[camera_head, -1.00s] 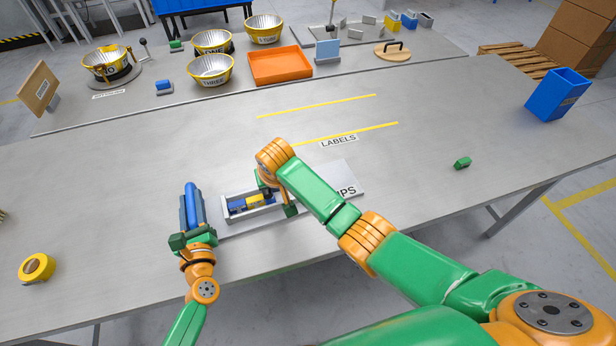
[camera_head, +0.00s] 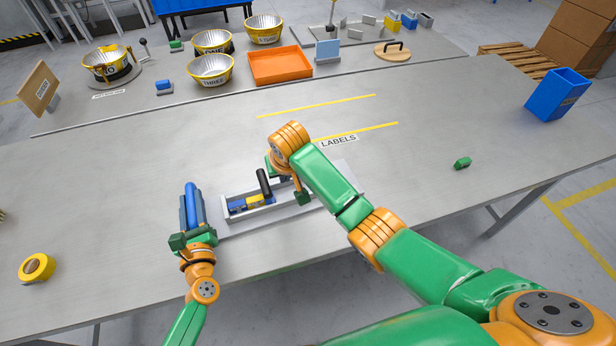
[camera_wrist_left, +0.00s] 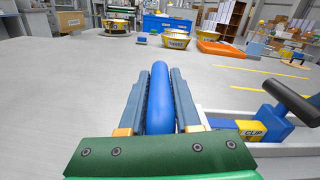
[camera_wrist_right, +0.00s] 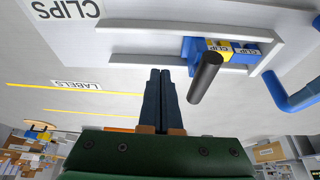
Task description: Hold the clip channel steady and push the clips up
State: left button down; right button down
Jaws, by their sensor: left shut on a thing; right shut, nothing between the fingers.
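The clip channel (camera_head: 268,211) is a grey tray with low walls; its wall also shows in the right wrist view (camera_wrist_right: 200,27). Blue and yellow clips (camera_wrist_right: 217,46) lie in its left part. A black handle (camera_head: 264,183) stands up, leaning, at the clips' right end. My left gripper (camera_wrist_left: 160,70) is shut on a blue bar (camera_wrist_left: 158,105) at the channel's left end; the bent bar shows in the right wrist view (camera_wrist_right: 288,100). My right gripper (camera_wrist_right: 160,72) is shut and empty, apart from the black handle, to its right in the head view.
A CLIPS sheet (camera_wrist_right: 65,12) lies by the channel's right end. A yellow tape roll (camera_head: 37,267) lies at the left and a small green block (camera_head: 462,163) at the right. Bowls (camera_head: 211,70) and an orange tray (camera_head: 281,65) stand behind.

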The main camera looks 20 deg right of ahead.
pick_arm(q)
jog(key=shift+f, duration=0.15)
pick_arm(e)
notch_tip(320, 180, up, 7)
dwell(0.4)
dwell(0.7)
pick_arm(q)
jog(key=c, duration=0.8)
grip_release()
jog(key=shift+o, duration=1.4)
jog(key=shift+w, duration=0.2)
pick_arm(e)
jog(key=shift+w+f, duration=0.1)
jog(key=shift+w, duration=0.1)
pick_arm(q)
jog(key=shift+s, duration=0.1)
